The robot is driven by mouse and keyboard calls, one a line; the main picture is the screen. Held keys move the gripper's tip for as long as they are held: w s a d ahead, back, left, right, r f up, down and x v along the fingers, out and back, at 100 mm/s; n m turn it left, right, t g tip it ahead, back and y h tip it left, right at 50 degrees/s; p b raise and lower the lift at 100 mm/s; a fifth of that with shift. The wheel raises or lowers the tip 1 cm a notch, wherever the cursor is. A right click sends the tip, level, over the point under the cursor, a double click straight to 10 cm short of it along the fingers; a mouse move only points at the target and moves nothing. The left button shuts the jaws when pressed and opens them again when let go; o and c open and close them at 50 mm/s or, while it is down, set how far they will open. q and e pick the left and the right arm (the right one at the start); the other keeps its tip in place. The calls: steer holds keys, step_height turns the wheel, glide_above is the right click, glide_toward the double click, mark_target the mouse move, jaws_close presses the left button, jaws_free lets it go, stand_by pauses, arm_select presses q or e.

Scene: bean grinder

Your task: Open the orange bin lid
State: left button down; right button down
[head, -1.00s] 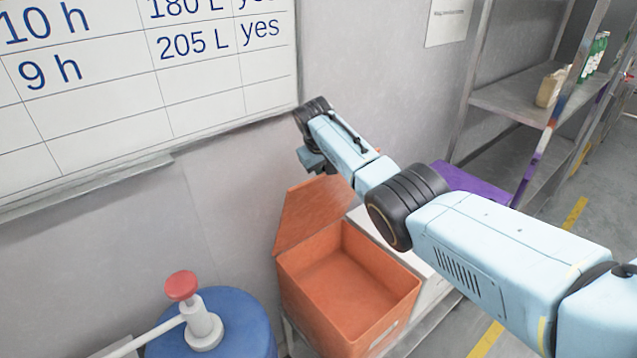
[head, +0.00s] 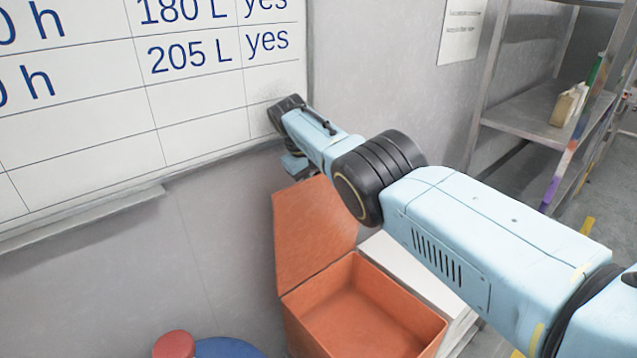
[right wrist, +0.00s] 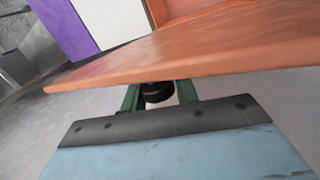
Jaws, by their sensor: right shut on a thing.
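The orange bin (head: 432,332) stands at the bottom of the head view, with its inside exposed. Its orange lid (head: 308,235) is raised along the wall side, standing steeply. My right arm reaches in from the right, and my right gripper (head: 300,168) is at the lid's top edge, partly hidden by the arm. In the right wrist view the lid (right wrist: 190,52) spans the picture, and my right gripper's green fingers (right wrist: 160,92) are shut on its edge. The fingertips are hidden by the lid. My left gripper is not in view.
A whiteboard (head: 200,95) hangs on the wall close behind my right gripper. A blue drum (head: 230,348) with a red-topped pump (head: 174,345) is left of the bin. A metal shelf (head: 525,118) with bottles stands at the right.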

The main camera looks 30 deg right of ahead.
steer(key=shift+s+f, duration=0.1)
steer(key=shift+f, duration=0.05)
steer(key=c, duration=1.1)
jaws_free()
steer(key=shift+d, duration=0.1)
steer(key=p+v, duration=0.1)
steer(key=v, duration=1.2)
steer(key=shift+r+p, duration=0.25)
steer(key=shift+p, duration=0.1)
